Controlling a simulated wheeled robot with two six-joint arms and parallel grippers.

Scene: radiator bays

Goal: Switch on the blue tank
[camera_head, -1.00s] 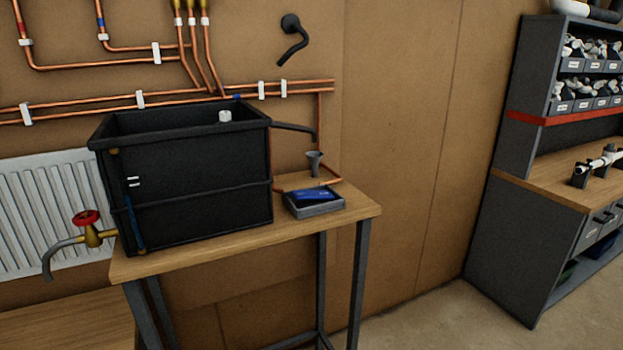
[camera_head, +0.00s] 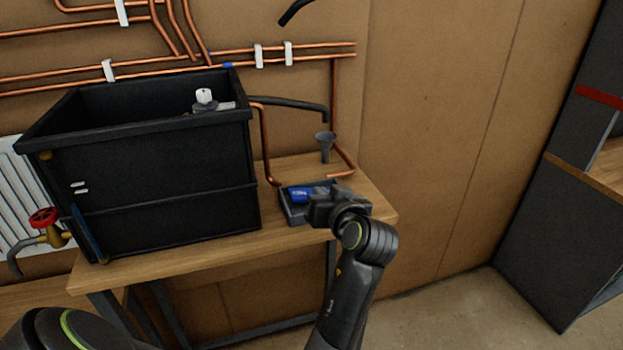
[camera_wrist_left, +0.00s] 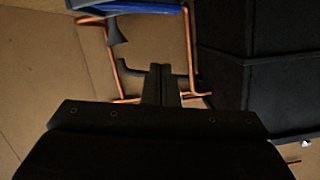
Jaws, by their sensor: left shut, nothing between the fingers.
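No tank with a blue body shows; the tank in view is black (camera_head: 165,165) and open-topped, with a blue strip (camera_head: 86,234) at its front left corner. A white-capped fitting (camera_head: 204,96) shows inside its far rim. A brass tap with a red handwheel (camera_head: 43,217) is at its left side. A blue object (camera_head: 299,194) lies in a grey tray (camera_head: 292,217) right of the tank. My left gripper (camera_head: 326,206) is over the tray's right part, partly hiding it. In the left wrist view its fingers (camera_wrist_left: 161,72) are shut and empty. My right gripper is not seen.
The tank and tray stand on a wooden bench (camera_head: 185,252). A grey funnel (camera_head: 325,143) and copper pipe (camera_head: 264,150) stand behind the tray. A black pipe (camera_head: 290,104) runs from the tank. A grey shelf unit (camera_head: 555,195) is at the far right.

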